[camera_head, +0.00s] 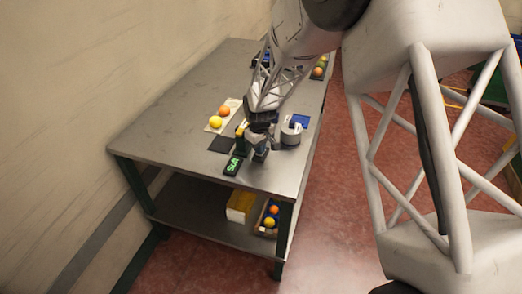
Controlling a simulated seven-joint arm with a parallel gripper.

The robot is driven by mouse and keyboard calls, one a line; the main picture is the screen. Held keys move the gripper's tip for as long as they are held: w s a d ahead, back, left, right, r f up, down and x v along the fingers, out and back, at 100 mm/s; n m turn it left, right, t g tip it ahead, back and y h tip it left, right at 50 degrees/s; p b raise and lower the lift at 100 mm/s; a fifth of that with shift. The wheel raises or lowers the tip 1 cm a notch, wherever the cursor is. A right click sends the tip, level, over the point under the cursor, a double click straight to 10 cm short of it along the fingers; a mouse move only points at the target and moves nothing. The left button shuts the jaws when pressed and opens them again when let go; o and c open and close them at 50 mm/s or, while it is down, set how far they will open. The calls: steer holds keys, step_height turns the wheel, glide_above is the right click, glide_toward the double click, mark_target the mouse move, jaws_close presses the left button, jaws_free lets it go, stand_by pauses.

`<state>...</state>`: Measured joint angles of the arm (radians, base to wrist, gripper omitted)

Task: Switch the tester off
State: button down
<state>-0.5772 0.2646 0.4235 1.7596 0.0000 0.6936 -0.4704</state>
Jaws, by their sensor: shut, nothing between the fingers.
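A small dark box with lit green characters (233,166), which looks like the tester's display, sits near the table's front edge. The characters are too small to read surely. My gripper (259,155) points down just right of this display, low over the table. It is shut and empty. A yellow and dark green upright piece (240,135) stands just left of my gripper. A light grey round part (291,133) stands to its right. I cannot tell which parts belong to the tester. No switch is clear; my gripper and wrist hide part of this area.
The grey table (165,130) is bare at left. An orange ball (224,111) and a yellow ball (215,122) lie on a pale mat. A dark square (221,145) lies before them. A blue item (300,120) is at right. The lower shelf holds a yellow box (240,205) and a fruit crate.

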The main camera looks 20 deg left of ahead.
steer(key=shift+f, duration=0.25)
steer(key=shift+r, duration=0.1)
stand_by(0.3)
steer(key=shift+r, duration=3.4)
steer(key=shift+d+r, duration=0.1)
